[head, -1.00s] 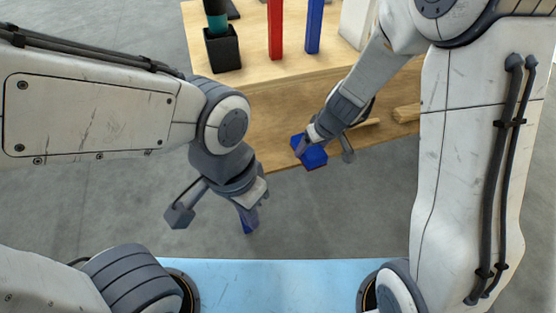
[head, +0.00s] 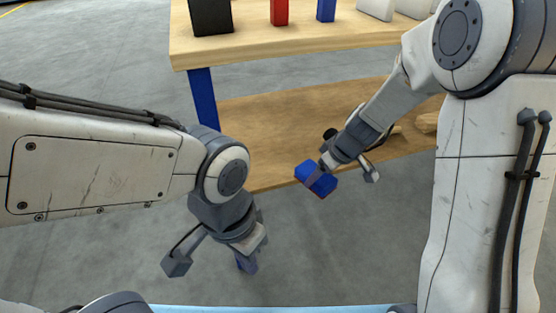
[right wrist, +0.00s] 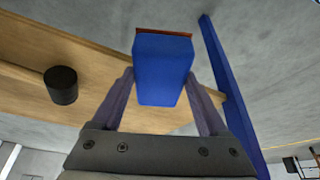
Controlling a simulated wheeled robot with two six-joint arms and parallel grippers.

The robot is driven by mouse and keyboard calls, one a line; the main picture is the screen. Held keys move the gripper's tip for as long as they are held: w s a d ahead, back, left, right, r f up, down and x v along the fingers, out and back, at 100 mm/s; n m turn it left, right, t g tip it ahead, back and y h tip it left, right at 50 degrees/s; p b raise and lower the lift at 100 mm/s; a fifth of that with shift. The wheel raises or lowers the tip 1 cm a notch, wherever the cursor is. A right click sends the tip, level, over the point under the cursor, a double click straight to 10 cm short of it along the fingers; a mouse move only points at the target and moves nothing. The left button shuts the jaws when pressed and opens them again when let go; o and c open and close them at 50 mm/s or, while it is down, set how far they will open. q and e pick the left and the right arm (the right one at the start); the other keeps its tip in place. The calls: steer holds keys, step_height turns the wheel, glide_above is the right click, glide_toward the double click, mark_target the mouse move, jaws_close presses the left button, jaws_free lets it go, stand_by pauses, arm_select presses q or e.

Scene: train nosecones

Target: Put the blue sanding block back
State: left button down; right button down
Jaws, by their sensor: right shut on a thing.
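The blue sanding block (head: 314,181) is in my right gripper (head: 322,172), near the front edge of the bench's lower shelf. In the right wrist view the blue block (right wrist: 163,72) sits between the two fingers of my right gripper (right wrist: 161,82), which touch its sides. A thin reddish-brown layer shows along its far face. My left gripper (head: 247,262) hangs over the grey floor, left of the block and apart from it.
The workbench has a wooden top (head: 250,47), a lower shelf (head: 265,125) and a blue leg (head: 203,98). A black holder (head: 211,15), a red block (head: 279,11) and a blue block (head: 326,10) stand on top. A black cylinder (right wrist: 61,85) is on the wooden shelf.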

steer(key=w+a, duration=0.3)
steer(key=w+a+p, duration=0.1)
steer(key=w+a, duration=0.2)
steer(key=w, duration=0.1)
steer(key=w+a, duration=0.3)
steer(key=w, duration=0.1)
steer(key=shift+w+a, duration=0.15)
steer(key=shift+a, duration=0.15)
steer(key=shift+w+a, duration=0.35)
steer(key=shift+w, duration=0.05)
steer(key=shift+f+b, duration=1.1)
steer(key=shift+f, duration=0.8)
jaws_free()
